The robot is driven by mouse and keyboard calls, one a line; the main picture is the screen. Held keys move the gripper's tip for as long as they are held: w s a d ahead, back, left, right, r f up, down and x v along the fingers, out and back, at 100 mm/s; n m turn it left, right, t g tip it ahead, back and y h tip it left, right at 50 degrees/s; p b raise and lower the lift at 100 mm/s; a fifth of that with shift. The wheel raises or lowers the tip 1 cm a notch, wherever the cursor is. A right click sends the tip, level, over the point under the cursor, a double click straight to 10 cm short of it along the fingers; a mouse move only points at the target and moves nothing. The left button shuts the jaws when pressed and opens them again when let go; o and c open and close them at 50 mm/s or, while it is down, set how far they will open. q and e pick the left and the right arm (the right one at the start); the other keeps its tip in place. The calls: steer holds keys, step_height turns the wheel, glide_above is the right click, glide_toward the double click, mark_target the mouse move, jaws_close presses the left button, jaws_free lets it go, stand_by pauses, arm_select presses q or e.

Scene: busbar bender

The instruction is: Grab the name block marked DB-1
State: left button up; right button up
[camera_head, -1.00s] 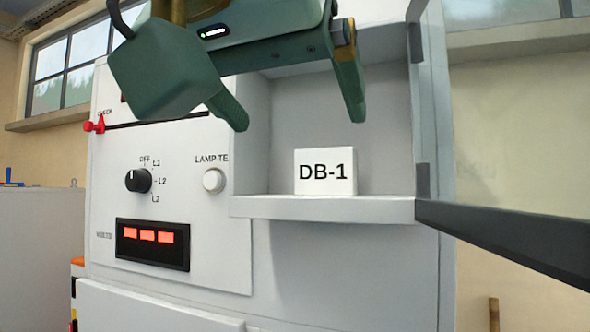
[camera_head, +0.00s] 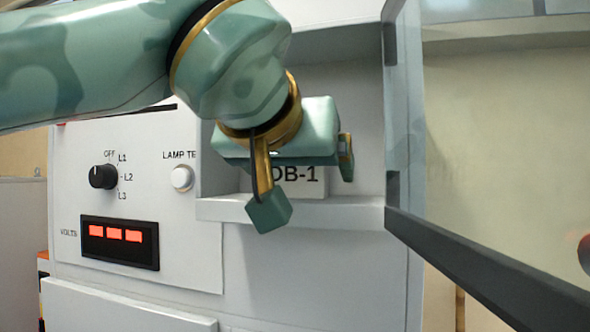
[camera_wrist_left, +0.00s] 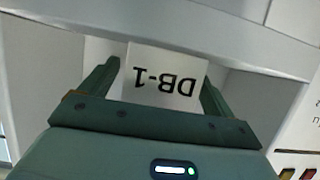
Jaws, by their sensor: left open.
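The white name block marked DB-1 (camera_head: 312,181) stands on the shelf of the open recess in the grey cabinet. In the head view my left gripper (camera_head: 290,175) is in front of it and hides its upper and left part. In the left wrist view the block (camera_wrist_left: 165,80) shows upside down, between the two spread fingers of my left gripper (camera_wrist_left: 160,85). The fingers are open, one on each side of the block, with a gap visible at least on the right side. Whether either finger touches it cannot be told. My right gripper is not in view.
The recess shelf (camera_head: 350,212) has a raised front edge below the block. A dark-framed clear door (camera_head: 480,255) stands open at the right. A rotary knob (camera_head: 103,176), a lamp test button (camera_head: 182,178) and a red-lit voltmeter (camera_head: 119,242) are on the left panel.

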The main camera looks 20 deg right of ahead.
arm_select(q)
steer(key=shift+s+a, duration=0.15)
steer(key=shift+s, duration=0.05)
steer(key=c, duration=0.8)
steer(key=shift+c, duration=1.3)
steer(key=shift+w, duration=0.15)
